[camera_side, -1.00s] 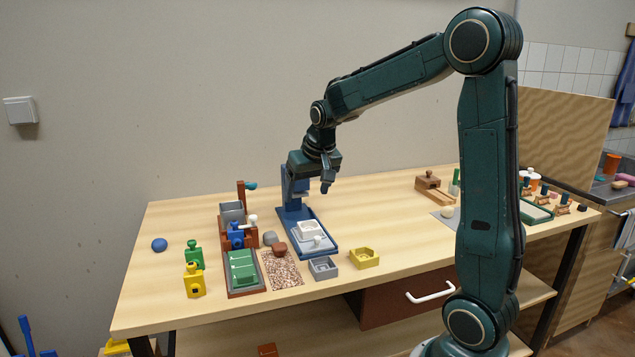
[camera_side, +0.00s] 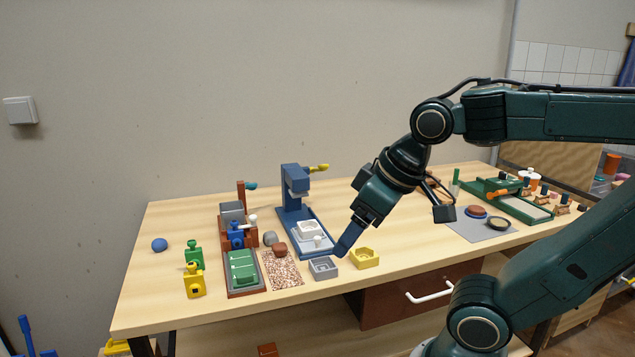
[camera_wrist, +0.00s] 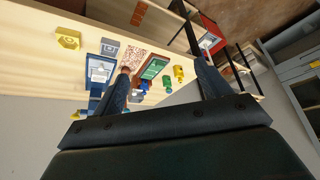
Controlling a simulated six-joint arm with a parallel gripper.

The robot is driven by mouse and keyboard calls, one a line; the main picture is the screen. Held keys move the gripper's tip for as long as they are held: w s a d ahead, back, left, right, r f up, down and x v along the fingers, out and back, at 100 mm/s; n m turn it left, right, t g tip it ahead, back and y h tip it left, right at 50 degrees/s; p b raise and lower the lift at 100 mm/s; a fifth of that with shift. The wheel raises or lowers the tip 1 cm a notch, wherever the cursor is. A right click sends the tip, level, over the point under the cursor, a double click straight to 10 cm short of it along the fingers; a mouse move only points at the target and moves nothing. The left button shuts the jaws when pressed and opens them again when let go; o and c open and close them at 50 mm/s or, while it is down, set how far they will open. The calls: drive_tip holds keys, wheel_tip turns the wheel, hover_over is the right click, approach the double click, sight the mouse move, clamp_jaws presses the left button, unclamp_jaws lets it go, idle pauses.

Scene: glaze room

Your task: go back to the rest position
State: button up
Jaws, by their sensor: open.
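My gripper (camera_side: 394,236) is open and empty, with its two fingers spread wide. It hangs tilted above the right-middle part of the wooden table (camera_side: 425,240), to the right of the blue press (camera_side: 291,182). In the side view, its left fingertip appears close to the grey square mould (camera_side: 323,268) and the yellow mould (camera_side: 365,259); I cannot tell the gap. In the wrist view, the open fingers (camera_wrist: 160,72) frame part of the table, with nothing between them held.
A speckled mat (camera_side: 283,273) lies mid-table.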

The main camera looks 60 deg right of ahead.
drive_tip(key=shift+s+a+f+n, duration=0.15)
drive_tip(key=shift+s+a, duration=0.05)
drive_tip(key=shift+s, duration=0.3)
drive_tip(key=shift+s+a+f+n, duration=0.15)
drive_tip(key=shift+s+a, duration=0.05)
drive_tip(key=shift+s, duration=0.3)
